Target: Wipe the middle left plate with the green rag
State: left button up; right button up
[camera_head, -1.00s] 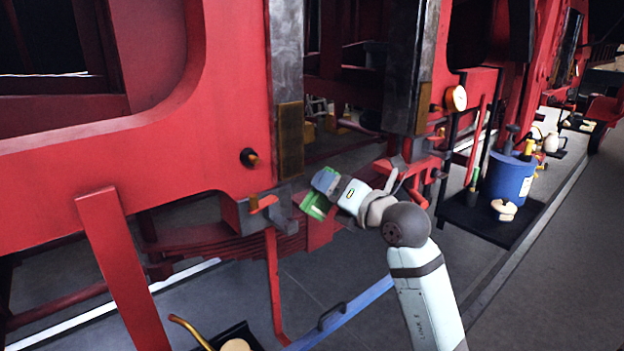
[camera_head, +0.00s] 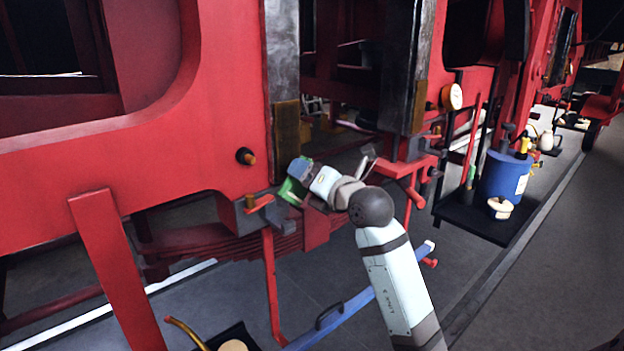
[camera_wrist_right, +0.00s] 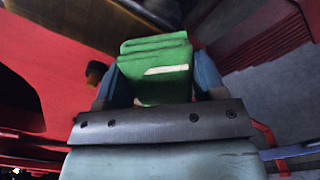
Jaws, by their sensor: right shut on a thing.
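The green rag (camera_head: 289,193) is folded between the blue fingers of my right gripper (camera_head: 298,172), just below and beside the lower end of a grey upright plate (camera_head: 284,60). That plate, on the red frame, has a brown, dirty-looking lower part (camera_head: 287,125); I cannot tell for certain that it is the middle left one. In the right wrist view the rag (camera_wrist_right: 155,75) sticks out ahead between both fingers of the right gripper (camera_wrist_right: 160,85). I cannot tell whether the rag touches the plate. My left gripper is not in view.
Another grey upright plate (camera_head: 403,70) stands to the right. A bolt-like knob (camera_head: 246,156) and a bracket (camera_head: 258,210) project from the red frame. A blue bar (camera_head: 355,305) lies low in front. A blue drum (camera_head: 504,178) stands on a black tray (camera_head: 465,220) at right.

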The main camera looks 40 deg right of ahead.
aim_at(303, 156)
jog(key=shift+w, duration=0.9)
dwell(0.5)
jog(key=shift+r, duration=0.1)
notch_tip(303, 156, up, 4)
jog(key=p, duration=0.4)
jog(key=shift+s, duration=0.1)
notch_tip(303, 156, up, 7)
jog(key=p, duration=0.6)
jog(key=shift+r, duration=0.15)
jog(key=shift+r+p, duration=0.3)
jog(key=shift+p, duration=0.05)
jog(key=shift+r, duration=1.8)
jog(key=shift+f, duration=0.15)
